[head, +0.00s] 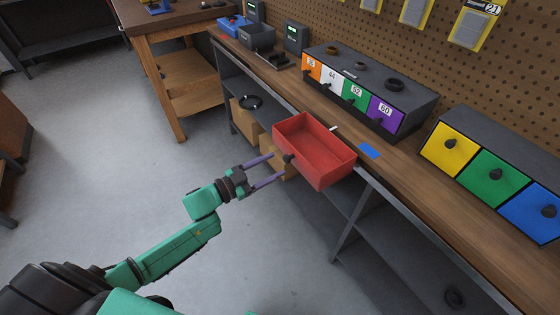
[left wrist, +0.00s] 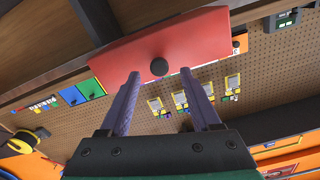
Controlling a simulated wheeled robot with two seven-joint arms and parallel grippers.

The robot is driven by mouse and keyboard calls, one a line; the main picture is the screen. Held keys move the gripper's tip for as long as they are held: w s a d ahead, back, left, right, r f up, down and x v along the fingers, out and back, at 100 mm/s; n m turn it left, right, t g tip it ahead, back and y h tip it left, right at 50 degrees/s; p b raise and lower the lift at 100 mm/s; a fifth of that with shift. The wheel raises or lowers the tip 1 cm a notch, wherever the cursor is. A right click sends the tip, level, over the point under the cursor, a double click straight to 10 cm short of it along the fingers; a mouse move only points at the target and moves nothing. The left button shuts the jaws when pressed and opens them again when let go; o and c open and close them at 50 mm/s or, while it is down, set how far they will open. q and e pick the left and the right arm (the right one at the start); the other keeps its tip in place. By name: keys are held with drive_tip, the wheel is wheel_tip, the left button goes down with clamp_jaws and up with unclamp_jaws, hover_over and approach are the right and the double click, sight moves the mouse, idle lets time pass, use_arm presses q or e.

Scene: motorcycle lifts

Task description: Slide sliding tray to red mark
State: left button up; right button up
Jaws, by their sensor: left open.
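The sliding tray is an open, empty red box (head: 318,168) at the front edge of the workbench, in the middle of the head view. A dark round knob (head: 288,158) sticks out of its front face. My left gripper (head: 277,168) is open in front of the tray, its purple fingers pointing at the knob. In the left wrist view the red front face (left wrist: 200,45) and black knob (left wrist: 159,67) show just beyond and between the two fingertips. The fingers do not grip the knob. I see no red mark. My right gripper is not in view.
On the bench (head: 400,180), a blue mark (head: 370,151) lies right of the tray and a small white piece (head: 333,128) shows behind it. Drawer units with orange-to-purple fronts (head: 356,90) and yellow-to-blue fronts (head: 487,170) stand behind. Cardboard boxes (head: 246,119) sit on the lower shelf.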

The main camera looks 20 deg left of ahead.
sight(285, 160)
use_arm(q)
drive_tip(key=shift+x, duration=1.55)
drive_tip(key=shift+s, duration=0.1)
clamp_jaws()
